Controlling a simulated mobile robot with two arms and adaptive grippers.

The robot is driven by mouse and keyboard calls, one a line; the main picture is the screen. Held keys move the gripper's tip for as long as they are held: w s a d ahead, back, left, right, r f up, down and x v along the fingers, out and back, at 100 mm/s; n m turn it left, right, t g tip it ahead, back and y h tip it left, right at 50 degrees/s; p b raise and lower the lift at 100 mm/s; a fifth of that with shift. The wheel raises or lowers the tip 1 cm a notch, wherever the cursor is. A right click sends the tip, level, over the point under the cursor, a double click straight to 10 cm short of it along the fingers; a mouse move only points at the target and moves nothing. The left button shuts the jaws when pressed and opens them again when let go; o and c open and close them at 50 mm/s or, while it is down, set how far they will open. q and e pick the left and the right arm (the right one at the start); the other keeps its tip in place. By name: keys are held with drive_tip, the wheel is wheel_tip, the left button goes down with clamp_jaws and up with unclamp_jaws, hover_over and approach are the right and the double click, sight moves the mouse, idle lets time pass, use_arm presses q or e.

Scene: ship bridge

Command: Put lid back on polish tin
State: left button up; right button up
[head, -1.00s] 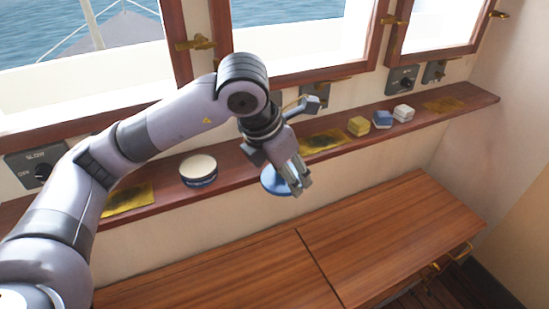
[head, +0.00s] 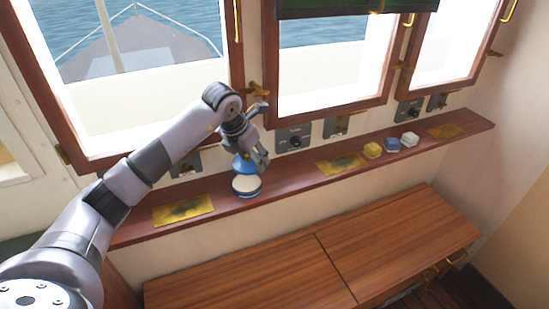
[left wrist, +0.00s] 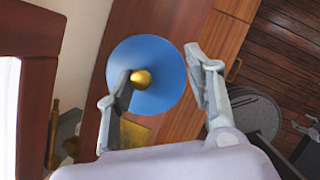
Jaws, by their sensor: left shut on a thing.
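The polish tin (head: 247,187) stands upright on the wooden shelf, with a pale top and dark blue sides. My left gripper (head: 259,160) is shut on the blue round lid (head: 241,166), which appears just above and behind the tin in the head view. I cannot tell whether lid and tin touch. In the left wrist view the lid (left wrist: 150,55) is a blue disc with a gold knob (left wrist: 141,79) beside one fingertip of my left gripper (left wrist: 158,82). The tin is not visible there.
The narrow shelf (head: 300,176) runs under the windows.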

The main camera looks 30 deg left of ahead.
sight(249, 163)
use_arm(q)
drive_tip(key=shift+s+a, duration=0.1)
drive_tip(key=shift+a, duration=0.4)
drive_tip(key=shift+a+f, duration=0.1)
drive_tip(key=shift+f, duration=0.3)
drive_tip(key=shift+f+b, duration=0.3)
drive_tip(key=shift+w+f+b, duration=0.2)
drive_tip(key=shift+f+b, duration=0.2)
drive_tip(key=shift+f, duration=0.3)
wheel_tip(249, 163, down, 3)
drive_tip(key=shift+s+f+b, duration=0.1)
drive_tip(key=shift+b, duration=1.05)
drive_tip(key=shift+f+b, duration=0.3)
drive_tip(key=shift+f, duration=0.1)
use_arm(e)
drive_tip(key=f, duration=0.1)
drive_tip(key=w+f, duration=0.1)
drive_tip(key=f, duration=0.1)
drive_tip(key=shift+w+f, duration=0.25)
drive_tip(key=shift+f, duration=0.15)
drive_tip(key=shift+w, duration=0.15)
drive_tip(key=shift+a+f, duration=0.1)
drive_tip(key=shift+a, duration=0.1)
